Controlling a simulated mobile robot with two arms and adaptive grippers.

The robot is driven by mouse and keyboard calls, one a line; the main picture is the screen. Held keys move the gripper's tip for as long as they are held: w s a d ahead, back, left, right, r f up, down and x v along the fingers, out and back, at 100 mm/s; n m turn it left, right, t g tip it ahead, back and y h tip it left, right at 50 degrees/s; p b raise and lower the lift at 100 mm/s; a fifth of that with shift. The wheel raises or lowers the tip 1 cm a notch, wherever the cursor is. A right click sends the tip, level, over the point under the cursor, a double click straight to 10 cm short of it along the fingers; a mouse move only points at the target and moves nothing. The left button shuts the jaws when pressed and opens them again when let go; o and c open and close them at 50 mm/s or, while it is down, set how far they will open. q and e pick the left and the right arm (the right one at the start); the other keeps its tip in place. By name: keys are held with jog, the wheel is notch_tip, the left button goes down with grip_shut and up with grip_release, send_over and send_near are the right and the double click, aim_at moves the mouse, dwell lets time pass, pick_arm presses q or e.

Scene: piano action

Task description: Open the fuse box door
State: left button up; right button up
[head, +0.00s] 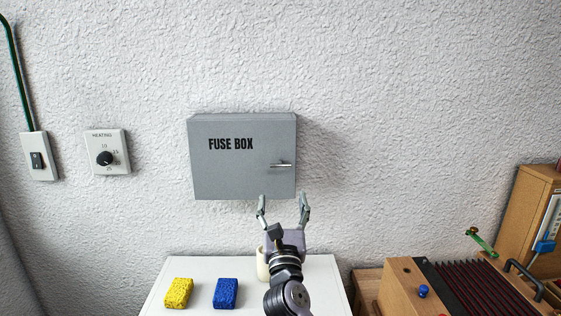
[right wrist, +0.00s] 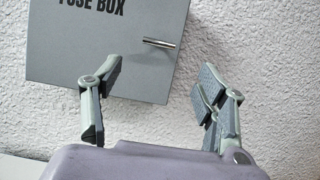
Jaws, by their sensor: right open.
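The grey fuse box (head: 240,175) hangs on the white wall with its door shut. Its small metal handle (head: 281,164) sits on the right side of the door. In the right wrist view the door (right wrist: 90,62) fills the upper left and the handle (right wrist: 159,43) lies ahead of the fingers. My right gripper (head: 283,208) is open and empty, just below the box's lower right part and apart from the handle. It also shows in the right wrist view (right wrist: 160,90), with its fingers spread wide. My left gripper is not in view.
Below is a white surface (head: 205,268) with a yellow sponge (head: 179,292), a blue sponge (head: 226,293) and a cream cup (head: 262,264) partly behind my arm. A heating dial (head: 106,152) and a switch (head: 38,157) are left. A wooden piano action (head: 460,285) stands lower right.

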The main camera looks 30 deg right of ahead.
aim_at(281, 165)
jog(key=p+x, duration=0.2)
jog(key=x, duration=1.1)
jog(key=shift+w+d+r, duration=0.15)
jog(key=shift+w, duration=0.15)
grip_shut()
